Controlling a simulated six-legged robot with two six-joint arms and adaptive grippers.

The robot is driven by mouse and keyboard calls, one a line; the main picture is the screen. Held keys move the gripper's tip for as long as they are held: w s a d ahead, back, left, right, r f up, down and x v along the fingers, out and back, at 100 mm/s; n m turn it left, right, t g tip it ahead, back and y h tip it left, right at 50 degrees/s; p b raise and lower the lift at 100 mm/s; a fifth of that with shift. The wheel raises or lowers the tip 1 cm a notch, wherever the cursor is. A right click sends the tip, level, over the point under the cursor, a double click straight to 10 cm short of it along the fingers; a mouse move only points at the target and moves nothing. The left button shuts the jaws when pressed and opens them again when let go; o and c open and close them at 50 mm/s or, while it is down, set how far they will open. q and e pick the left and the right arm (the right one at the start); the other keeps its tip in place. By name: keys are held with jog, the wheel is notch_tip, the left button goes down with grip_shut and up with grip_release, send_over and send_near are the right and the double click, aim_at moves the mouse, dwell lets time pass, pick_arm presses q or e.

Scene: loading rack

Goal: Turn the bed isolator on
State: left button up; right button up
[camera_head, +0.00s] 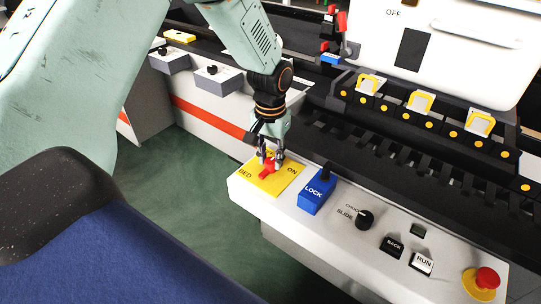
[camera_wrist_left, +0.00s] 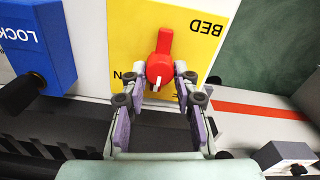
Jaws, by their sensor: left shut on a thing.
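The bed isolator is a red rotary handle on a yellow plate (camera_head: 268,190) marked BED and ON, at the left end of the white control panel. My left gripper (camera_head: 271,158) comes down from above and is shut on the red handle (camera_head: 268,172). In the left wrist view the red handle (camera_wrist_left: 161,62) has its long end pointing up the picture, toward the side of the BED lettering. The fingertips of my left gripper (camera_wrist_left: 156,82) sit on either side of its round hub. An OFF label is partly hidden there by the fingers. My right gripper is not in view.
A blue LOCK block (camera_head: 317,192) with a black lever stands just right of the yellow plate. Farther right are a CHUCK/SLIDE knob (camera_head: 364,219), BACK and RUN buttons, and a red stop button (camera_head: 487,279). Green floor lies in front.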

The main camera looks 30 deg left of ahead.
pick_arm(q)
jog(key=shift+s, duration=0.1)
jog(key=shift+c, duration=0.6)
grip_shut()
jog(key=shift+r+m+p, duration=0.15)
jog(key=shift+m+p, duration=1.55)
jog(key=shift+m, duration=0.1)
jog(key=m+p, duration=0.2)
jog(key=m, duration=0.1)
jog(key=shift+m, duration=0.3)
jog(key=m+p, duration=0.1)
jog(key=m, duration=0.3)
jog(key=shift+m, duration=0.3)
jog(key=m, duration=0.5)
jog(key=shift+m, duration=0.4)
